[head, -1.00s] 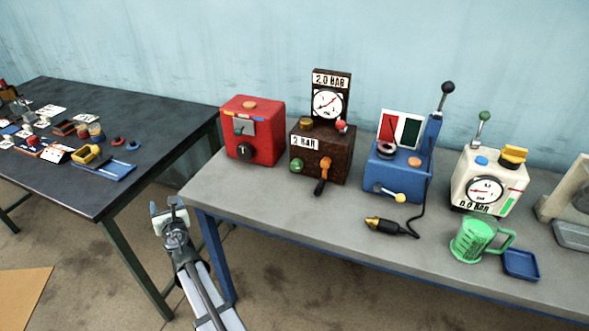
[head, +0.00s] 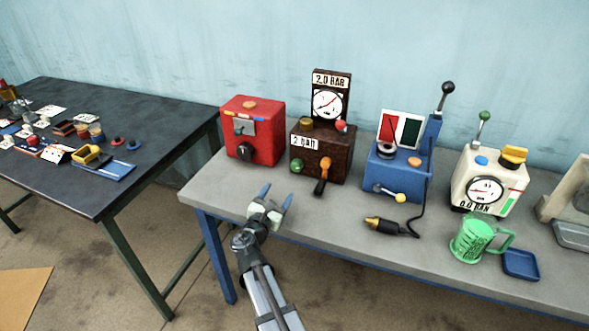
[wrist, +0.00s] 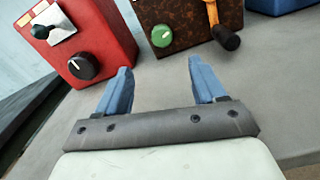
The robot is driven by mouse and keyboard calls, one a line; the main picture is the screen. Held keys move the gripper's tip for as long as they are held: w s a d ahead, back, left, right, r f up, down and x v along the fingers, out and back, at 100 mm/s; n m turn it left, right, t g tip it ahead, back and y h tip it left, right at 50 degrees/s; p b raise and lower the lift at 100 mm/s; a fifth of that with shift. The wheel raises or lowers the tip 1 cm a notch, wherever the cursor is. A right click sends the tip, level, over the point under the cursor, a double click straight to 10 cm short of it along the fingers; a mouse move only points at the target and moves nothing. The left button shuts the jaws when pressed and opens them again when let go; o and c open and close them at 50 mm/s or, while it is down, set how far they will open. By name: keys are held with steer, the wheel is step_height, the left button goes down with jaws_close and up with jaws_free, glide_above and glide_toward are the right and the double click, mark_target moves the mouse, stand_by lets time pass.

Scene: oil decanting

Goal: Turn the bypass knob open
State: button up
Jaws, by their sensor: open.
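No label naming the bypass knob is readable. A black round knob (head: 245,152) with a white mark is on the front of the red box (head: 264,125); it also shows in the wrist view (wrist: 83,66). A green round knob (head: 297,166), also marked in white in the wrist view (wrist: 162,36), is on the brown box (head: 337,160). My gripper (head: 277,194) is open and empty, in front of these two boxes, apart from both knobs. In the wrist view its blue fingers (wrist: 158,75) point toward the boxes, with bare bench between them.
An orange lever with a black handle (head: 321,184) juts from the brown box, right of the green knob. A blue machine (head: 410,176), a black cable plug (head: 385,227) and a green jug (head: 468,240) are further right. The bench front (head: 330,230) is clear.

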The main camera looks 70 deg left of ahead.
mark_target(296, 168)
steer(key=x, duration=1.3)
steer(key=shift+w+a, duration=0.2)
steer(key=shift+w, duration=0.15)
steer(key=c, duration=1.1)
steer(key=shift+o, duration=0.2)
steer(key=shift+f+m, duration=0.1)
steer(key=shift+m, duration=2.2)
steer(key=o, duration=1.1)
steer(key=shift+c, duration=0.2)
steer(key=shift+d, duration=0.15)
